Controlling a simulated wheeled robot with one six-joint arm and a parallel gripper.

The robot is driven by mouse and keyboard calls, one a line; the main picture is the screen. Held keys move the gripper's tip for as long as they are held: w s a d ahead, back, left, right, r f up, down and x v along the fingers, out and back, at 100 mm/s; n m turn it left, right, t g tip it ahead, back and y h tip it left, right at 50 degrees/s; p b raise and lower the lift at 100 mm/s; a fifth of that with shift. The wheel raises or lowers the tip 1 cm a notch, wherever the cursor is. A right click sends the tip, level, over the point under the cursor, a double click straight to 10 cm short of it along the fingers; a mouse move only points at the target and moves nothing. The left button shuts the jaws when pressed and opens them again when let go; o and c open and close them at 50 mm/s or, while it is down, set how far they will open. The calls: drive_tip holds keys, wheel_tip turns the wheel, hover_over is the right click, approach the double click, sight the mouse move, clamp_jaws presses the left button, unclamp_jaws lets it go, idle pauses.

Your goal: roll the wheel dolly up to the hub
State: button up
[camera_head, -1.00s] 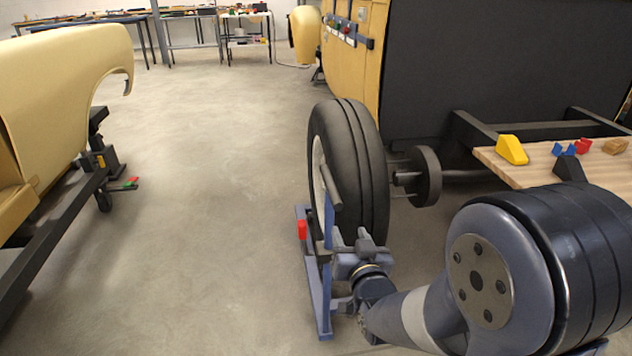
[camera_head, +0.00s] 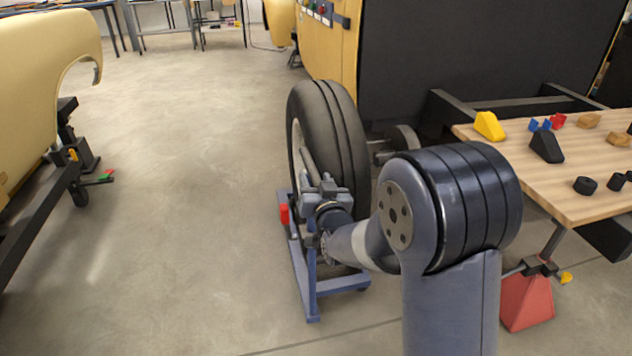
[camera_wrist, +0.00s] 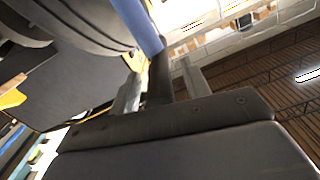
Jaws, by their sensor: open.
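The wheel dolly (camera_head: 306,268) is a blue frame on the floor, carrying an upright black tyre (camera_head: 345,140). Its black handle grip (camera_head: 307,164) is on the near side of the tyre. The hub (camera_head: 403,137) on the chassis is right of the tyre, partly hidden by my arm. My gripper (camera_head: 322,186) is at the handle. In the wrist view my gripper (camera_wrist: 160,92) is open, with the dark grip (camera_wrist: 160,70) between its fingers and the blue post (camera_wrist: 138,25) beyond. Contact with the grip is not clear.
A wooden bench (camera_head: 560,190) with small blocks stands at the right, above a red stand (camera_head: 526,302). A yellow body shell (camera_head: 45,75) on a dark frame is at the left. The floor (camera_head: 190,200) between is clear. A dark panel (camera_head: 480,55) stands behind the hub.

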drive_tip(key=shift+w, duration=0.1)
drive_tip(key=shift+c, duration=0.3)
clamp_jaws()
